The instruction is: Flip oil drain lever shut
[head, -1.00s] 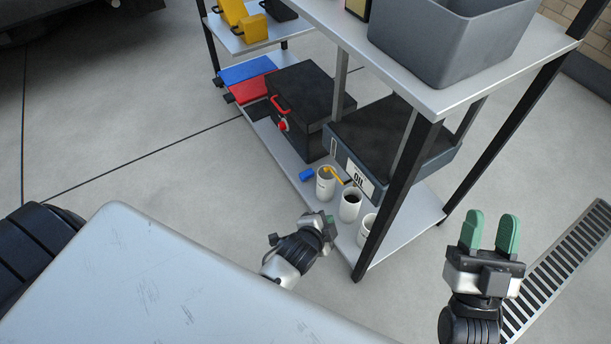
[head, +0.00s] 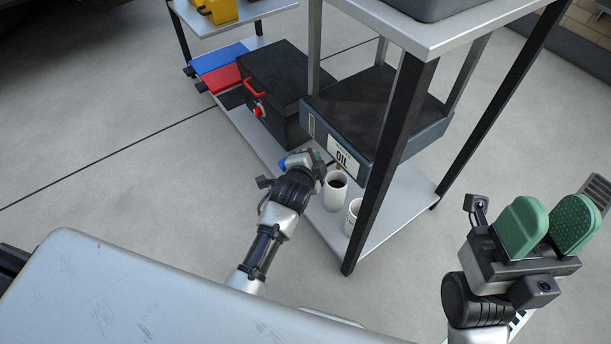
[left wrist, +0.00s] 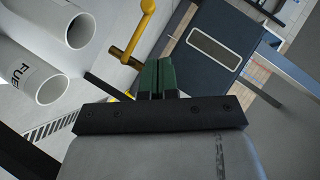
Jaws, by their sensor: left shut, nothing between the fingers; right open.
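The oil tank (head: 375,115) is a dark grey-blue box with a white OIL label, on the lower shelf. In the left wrist view, the yellow drain lever (left wrist: 131,42) shows with a rounded knob at its upper end, beside the tank's dark front (left wrist: 210,35). In the head view my left gripper mostly hides it. My left gripper (head: 319,158) is shut and empty in front of the tank's label end. In the left wrist view, its green fingertips (left wrist: 158,66) are close to the lever's lower end; contact cannot be told. My right gripper (head: 548,224) is open and empty at the right.
White open-topped tubes (head: 336,192) stand on the lower shelf (head: 400,205) beside the tank; one is labelled FUEL (left wrist: 38,82). A black shelf post (head: 385,170) stands right of them. A black box with a red handle (head: 280,85) is left of the tank. Floor is free in front.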

